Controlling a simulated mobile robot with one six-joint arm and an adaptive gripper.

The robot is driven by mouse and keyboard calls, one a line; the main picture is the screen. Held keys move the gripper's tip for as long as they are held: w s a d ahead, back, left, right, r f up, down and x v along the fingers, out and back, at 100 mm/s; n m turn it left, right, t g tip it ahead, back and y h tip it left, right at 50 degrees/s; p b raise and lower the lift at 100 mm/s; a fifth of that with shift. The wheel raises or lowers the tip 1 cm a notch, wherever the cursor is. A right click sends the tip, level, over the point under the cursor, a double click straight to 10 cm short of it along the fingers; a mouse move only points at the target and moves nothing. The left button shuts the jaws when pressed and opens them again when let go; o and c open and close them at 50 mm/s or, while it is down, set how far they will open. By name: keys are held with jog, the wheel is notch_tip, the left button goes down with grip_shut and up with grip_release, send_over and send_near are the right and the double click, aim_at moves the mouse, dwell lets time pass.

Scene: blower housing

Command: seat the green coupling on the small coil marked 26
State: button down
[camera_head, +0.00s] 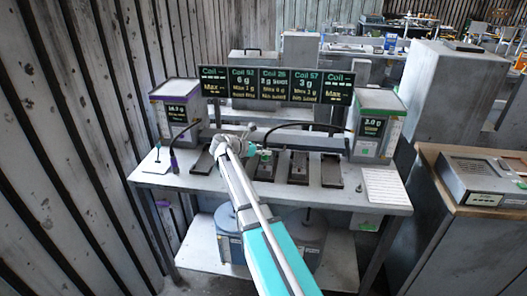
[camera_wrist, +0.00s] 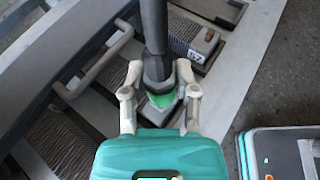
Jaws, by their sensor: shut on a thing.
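My gripper (camera_wrist: 159,80) is shut on the green coupling (camera_wrist: 163,99), a dark upright body with a green band, in the wrist view. A thick black stem rises from it. In the head view a small patch of green (camera_head: 264,153) shows just right of my wrist, low over the row of coils. The small coil directly under the coupling is mostly hidden by it and by my gripper, and its number cannot be read. I cannot tell whether the coupling touches that coil. A neighbouring coil has a tag (camera_wrist: 196,56) that seems to read 57.
A display board (camera_head: 277,85) above the bench names coils 52, 26 and 57. More dark coil blocks (camera_head: 298,168) and a paper sheet (camera_head: 384,186) lie right.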

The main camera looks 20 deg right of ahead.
jog(key=shift+f+b, duration=1)
jog(key=shift+f, duration=0.05)
jog(key=shift+c, duration=1.5)
grip_release()
jog(key=shift+s, duration=0.1)
